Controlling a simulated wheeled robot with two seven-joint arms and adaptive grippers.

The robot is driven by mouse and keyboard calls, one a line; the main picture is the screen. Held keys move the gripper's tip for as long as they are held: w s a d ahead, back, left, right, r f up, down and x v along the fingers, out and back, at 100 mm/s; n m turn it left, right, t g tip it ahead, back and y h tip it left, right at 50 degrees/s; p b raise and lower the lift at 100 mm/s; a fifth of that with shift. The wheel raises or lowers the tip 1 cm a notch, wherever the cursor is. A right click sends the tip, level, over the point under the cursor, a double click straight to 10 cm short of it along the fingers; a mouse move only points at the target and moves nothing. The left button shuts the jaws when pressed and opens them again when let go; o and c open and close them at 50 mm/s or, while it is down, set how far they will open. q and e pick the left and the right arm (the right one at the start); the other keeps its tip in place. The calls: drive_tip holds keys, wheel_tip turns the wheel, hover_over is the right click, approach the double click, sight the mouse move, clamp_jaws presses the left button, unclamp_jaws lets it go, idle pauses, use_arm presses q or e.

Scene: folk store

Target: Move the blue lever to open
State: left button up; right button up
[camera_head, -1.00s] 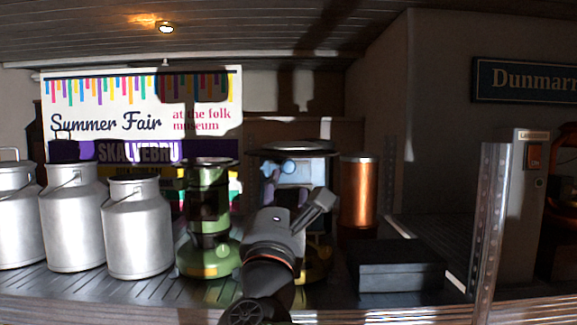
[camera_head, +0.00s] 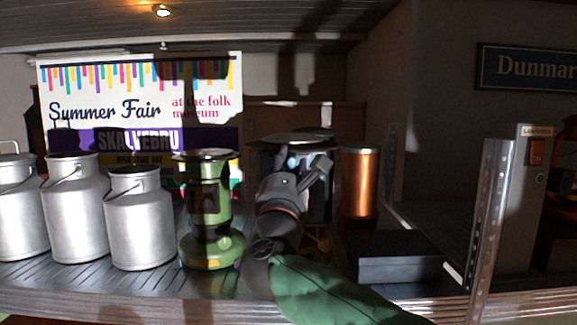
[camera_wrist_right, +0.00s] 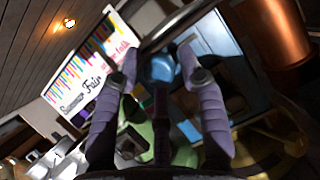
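The blue lever (camera_wrist_right: 160,68) shows in the right wrist view as a rounded blue knob between my right gripper's two lilac-grey fingers. It is on a dark machine (camera_head: 322,203) with a round flat top, behind the green machine's right side in the head view. My right gripper (camera_head: 296,160) is at the front of this machine; it also shows in the right wrist view (camera_wrist_right: 158,54). Its fingers are open, one on each side of the lever. I cannot tell whether either finger touches it. In the head view the gripper mostly hides the lever. My left gripper is not in view.
A green machine (camera_head: 208,205) stands close to the left of my right gripper. Several metal milk cans (camera_head: 140,220) stand further left. A copper cylinder (camera_head: 360,185) and a dark box (camera_head: 400,258) are to the right. A metal post (camera_head: 490,225) rises at the far right.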

clamp_jaws()
drive_tip(key=shift+d+b, duration=0.55)
drive_tip(key=shift+d, duration=0.1)
drive_tip(key=shift+o, duration=2)
unclamp_jaws()
drive_tip(key=shift+o, duration=0.5)
drive_tip(key=shift+d, duration=0.3)
drive_tip(key=shift+a, duration=0.1)
drive_tip(key=v, duration=1.2)
